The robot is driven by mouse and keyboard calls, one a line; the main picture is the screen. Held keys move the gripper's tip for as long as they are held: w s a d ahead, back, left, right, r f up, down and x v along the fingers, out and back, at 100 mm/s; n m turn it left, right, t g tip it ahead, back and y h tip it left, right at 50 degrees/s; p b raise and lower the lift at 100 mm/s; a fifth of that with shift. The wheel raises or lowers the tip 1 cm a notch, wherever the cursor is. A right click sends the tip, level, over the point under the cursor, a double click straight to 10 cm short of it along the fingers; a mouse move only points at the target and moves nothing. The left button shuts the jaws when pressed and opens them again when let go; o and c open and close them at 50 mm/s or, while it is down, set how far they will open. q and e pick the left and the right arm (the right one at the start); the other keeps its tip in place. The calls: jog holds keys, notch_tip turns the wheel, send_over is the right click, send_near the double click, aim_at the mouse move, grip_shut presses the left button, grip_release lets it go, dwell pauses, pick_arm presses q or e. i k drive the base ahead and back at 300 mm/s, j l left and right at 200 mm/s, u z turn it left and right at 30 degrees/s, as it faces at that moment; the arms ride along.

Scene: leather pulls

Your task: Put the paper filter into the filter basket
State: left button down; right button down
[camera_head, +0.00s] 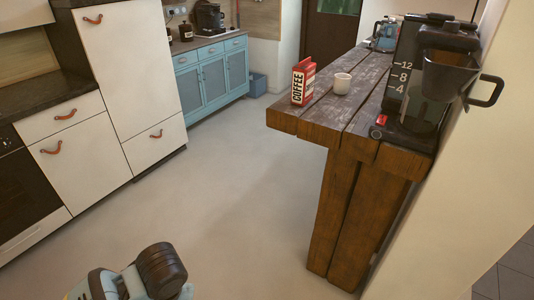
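A small white cup-shaped thing (342,83) stands on the wooden table; it may be the paper filter, but I cannot tell surely. The dark filter basket (448,76) is at the front of the black coffee maker (407,72), at the table's right end, with its handle sticking out to the right. The inside of the basket is too dark to make out. Part of my own arm, light blue and black, shows at the bottom left. Neither of my grippers is in view.
A red and white coffee box (302,82) stands left of the white thing on the thick wooden table (325,118). A wall (480,170) runs along the right. White cabinets (130,70) and a blue sideboard (212,75) stand at left and back. The floor (215,185) between is clear.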

aim_at(436, 92)
jog(key=i+l+z, duration=0.2)
jog(key=l, duration=0.2)
jog(key=l+z, duration=0.2)
jog(key=l, duration=0.15)
jog(key=i+l, duration=0.15)
jog(key=l, duration=0.25)
jog(key=i+l, duration=0.2)
jog(key=l, duration=0.15)
jog(key=l+z, duration=0.05)
